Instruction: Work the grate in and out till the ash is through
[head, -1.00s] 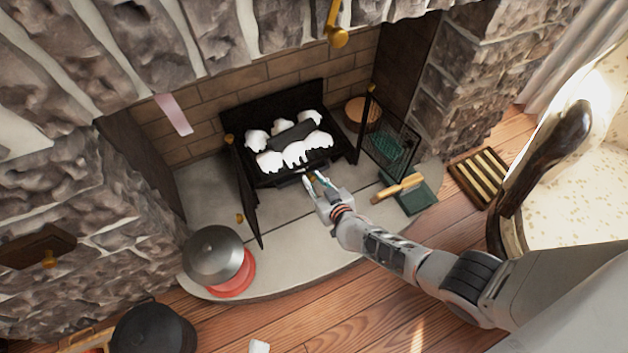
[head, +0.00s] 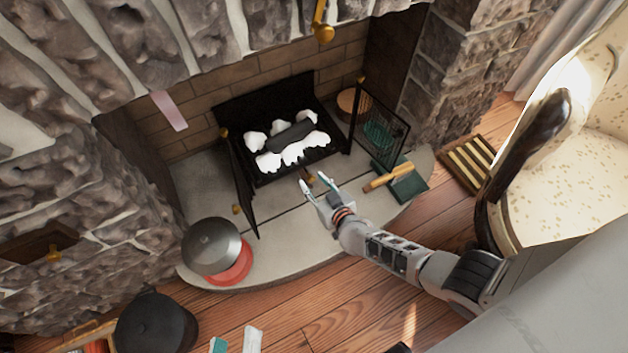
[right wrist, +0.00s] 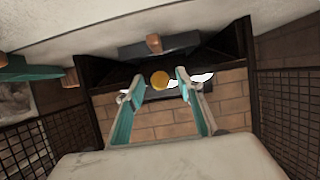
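The firebox grate (head: 322,153) holds white ash-like lumps (head: 268,162) and a dark log (head: 290,136). A small brass-and-brown knob (head: 309,178) sticks out at its front. My right gripper (head: 320,192) is open and empty just in front of the knob, apart from it. In the right wrist view a round gold knob (right wrist: 160,80) shows between the spread fingertips (right wrist: 153,88), and a brown handle (right wrist: 154,43) on a dark grey bar. I cannot tell whether ash lies below the grate.
Black doors stand open left (head: 242,185) and right (head: 378,130) of the firebox. A metal-lidded red pot (head: 212,246) sits on the hearth's left, a wooden-handled brush (head: 388,177) and green pan (head: 410,186) on its right. The middle hearth is clear.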

